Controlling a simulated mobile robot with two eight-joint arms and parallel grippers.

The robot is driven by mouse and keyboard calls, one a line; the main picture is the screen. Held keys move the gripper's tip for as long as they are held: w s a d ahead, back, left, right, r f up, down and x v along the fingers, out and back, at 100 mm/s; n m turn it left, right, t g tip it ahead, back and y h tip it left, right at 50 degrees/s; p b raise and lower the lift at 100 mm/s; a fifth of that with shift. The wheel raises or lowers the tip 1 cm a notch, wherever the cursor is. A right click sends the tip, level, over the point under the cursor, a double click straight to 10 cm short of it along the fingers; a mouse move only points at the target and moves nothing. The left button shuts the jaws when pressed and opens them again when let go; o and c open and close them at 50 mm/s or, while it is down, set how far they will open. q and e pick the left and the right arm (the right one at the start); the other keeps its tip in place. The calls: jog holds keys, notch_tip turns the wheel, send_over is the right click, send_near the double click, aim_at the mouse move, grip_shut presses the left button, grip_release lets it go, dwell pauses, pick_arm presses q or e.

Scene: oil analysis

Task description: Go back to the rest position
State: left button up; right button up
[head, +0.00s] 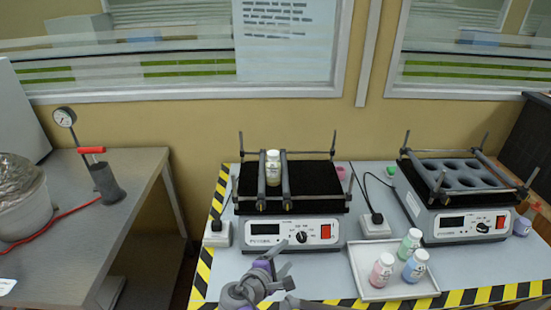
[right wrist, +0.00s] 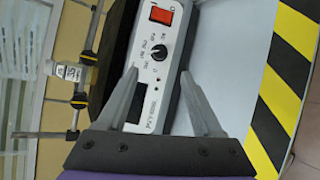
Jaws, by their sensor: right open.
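My right gripper (head: 277,266) is at the bottom middle of the head view, in front of the left shaker (head: 318,232). In the right wrist view its two fingers (right wrist: 160,90) are spread apart, with nothing held between them. The shaker's front panel with a red switch shows beyond the fingers there. A white-capped bottle (head: 273,168) stands upright on the left shaker, between its two dark bars. It also shows in the right wrist view (right wrist: 68,72), apart from the fingers. My left gripper is not in view.
A white tray (head: 362,271) holds bottles with pink, green and blue contents. A side table (head: 75,220) with a gauge pump is at the left. Striped tape edges the bench.

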jog(key=s+d+r+m+g+y+p, duration=0.1)
jog(key=s+d+m+g, duration=0.1)
jog(key=s+d, duration=0.15)
jog(key=s+d+r+m+g+p, duration=0.1)
jog(key=s+d+r+m+p, duration=0.1)
jog(key=d, duration=0.3)
pick_arm(q)
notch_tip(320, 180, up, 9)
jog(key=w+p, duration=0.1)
jog(key=p, duration=0.4)
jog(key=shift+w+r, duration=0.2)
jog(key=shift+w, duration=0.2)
pick_arm(e)
jog(key=s+d+r+m+g+y, duration=0.1)
jog(key=s+d+m+y, duration=0.1)
jog(key=s+m, duration=0.4)
jog(key=s+d+r+m+g+y, duration=0.2)
jog(key=s+m, duration=0.4)
jog(key=s, duration=0.5)
jog(key=shift+s+d+y, duration=0.3)
jog(key=shift+d+y, duration=0.35)
jog(key=shift+y, duration=0.45)
jog(key=shift+r, duration=0.1)
